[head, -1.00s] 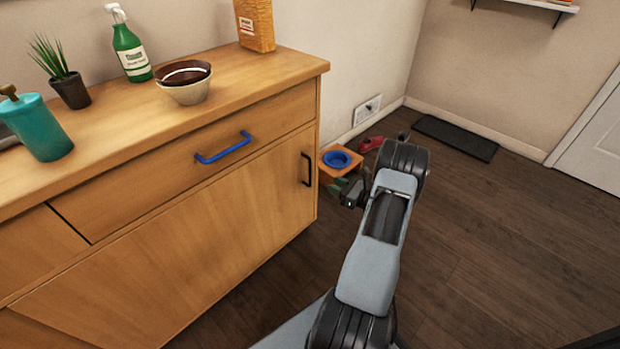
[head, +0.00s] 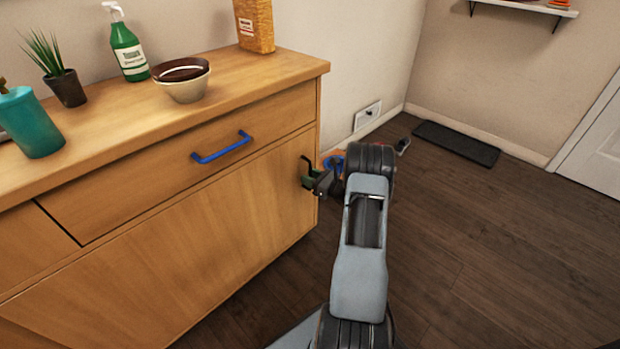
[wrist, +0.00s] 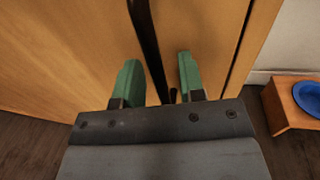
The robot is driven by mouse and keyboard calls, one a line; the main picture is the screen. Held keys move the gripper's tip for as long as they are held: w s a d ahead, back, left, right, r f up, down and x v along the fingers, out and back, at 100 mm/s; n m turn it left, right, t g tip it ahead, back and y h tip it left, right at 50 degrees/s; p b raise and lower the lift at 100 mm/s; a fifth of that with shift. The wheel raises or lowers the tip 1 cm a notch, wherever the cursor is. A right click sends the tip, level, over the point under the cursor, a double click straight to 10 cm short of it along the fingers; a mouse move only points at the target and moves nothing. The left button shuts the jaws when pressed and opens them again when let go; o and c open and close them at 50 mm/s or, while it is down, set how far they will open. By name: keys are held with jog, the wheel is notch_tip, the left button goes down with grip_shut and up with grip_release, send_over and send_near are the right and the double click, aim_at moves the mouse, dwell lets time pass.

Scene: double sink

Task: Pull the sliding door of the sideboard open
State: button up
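The sideboard's sliding door (head: 200,235) is a wide wooden panel below a drawer with a blue handle. A dark upright handle (head: 305,168) sits near the door's right edge. My gripper (head: 314,176) is at this handle in the head view, its fingers partly overlapping it. In the wrist view, my gripper's two green fingertips (wrist: 157,75) are apart, and the dark handle (wrist: 147,45) runs between them. No contact with either finger is clear. The door's right edge shows as a dark line beside the right finger.
The blue drawer handle (head: 222,147) projects above the door. A bowl (head: 182,82), a green spray bottle (head: 128,45), a plant (head: 62,75) and a teal container (head: 32,122) stand on the top. A blue dish (wrist: 298,94) on a small wooden stand is right of the sideboard. The floor in front is clear.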

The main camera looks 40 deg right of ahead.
grip_shut()
dwell(0.5)
